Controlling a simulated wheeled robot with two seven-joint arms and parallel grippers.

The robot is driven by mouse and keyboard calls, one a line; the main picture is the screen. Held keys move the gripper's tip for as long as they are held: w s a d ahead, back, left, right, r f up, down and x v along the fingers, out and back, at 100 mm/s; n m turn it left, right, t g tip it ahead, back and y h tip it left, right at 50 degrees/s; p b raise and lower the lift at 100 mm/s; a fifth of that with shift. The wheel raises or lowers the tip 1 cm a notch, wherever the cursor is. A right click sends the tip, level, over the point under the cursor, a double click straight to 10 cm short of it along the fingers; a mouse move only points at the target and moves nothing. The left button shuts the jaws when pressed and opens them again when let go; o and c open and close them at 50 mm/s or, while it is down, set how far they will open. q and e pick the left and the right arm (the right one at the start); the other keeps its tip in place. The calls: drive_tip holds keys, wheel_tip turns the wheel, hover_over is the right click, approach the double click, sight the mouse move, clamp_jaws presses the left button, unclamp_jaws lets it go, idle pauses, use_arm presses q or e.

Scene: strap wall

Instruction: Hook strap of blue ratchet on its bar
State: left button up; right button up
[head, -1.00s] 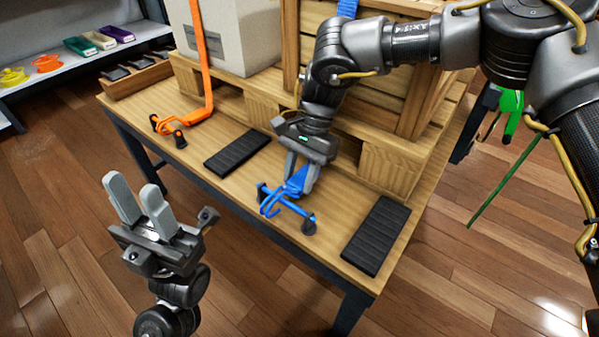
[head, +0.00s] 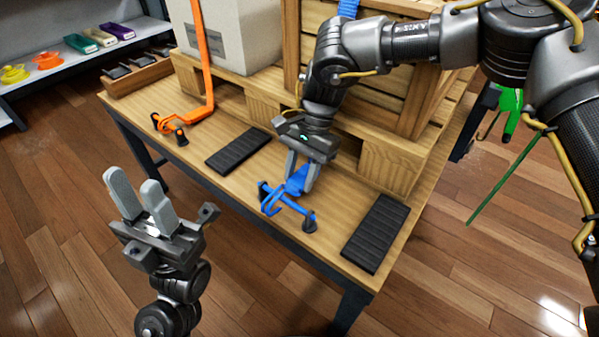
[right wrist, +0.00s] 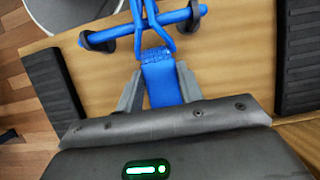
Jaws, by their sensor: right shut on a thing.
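The blue strap (right wrist: 163,85) ends in a blue double-wire hook (right wrist: 150,12). My right gripper (head: 303,183) is shut on the strap just behind the hook, low over the table front; the fingers flank the webbing in the right wrist view (right wrist: 158,88). The blue bar (right wrist: 122,29) lies between two black round end supports. It also shows in the head view (head: 292,205). The hook's wires cross the bar; I cannot tell whether they are caught around it or only lie over it. My left gripper (head: 130,184) is open and empty, off the table front.
Black ribbed pads (head: 238,149) (head: 376,233) lie on the wooden table (head: 325,245) either side of the bar. An orange strap (head: 204,60) runs to its own bar at the left. A wooden crate (head: 420,95) on a pallet (head: 392,168) stands behind my right gripper.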

drive_tip(key=shift+w+d+f+p, duration=0.1)
drive_tip(key=shift+w+d+p, duration=0.2)
drive_tip(key=shift+w, duration=0.2)
drive_tip(key=shift+w+d+p, duration=0.15)
drive_tip(key=shift+w+d, duration=0.25)
drive_tip(key=shift+w, duration=0.1)
drive_tip(key=shift+d, duration=0.1)
drive_tip(key=shift+w, duration=0.1)
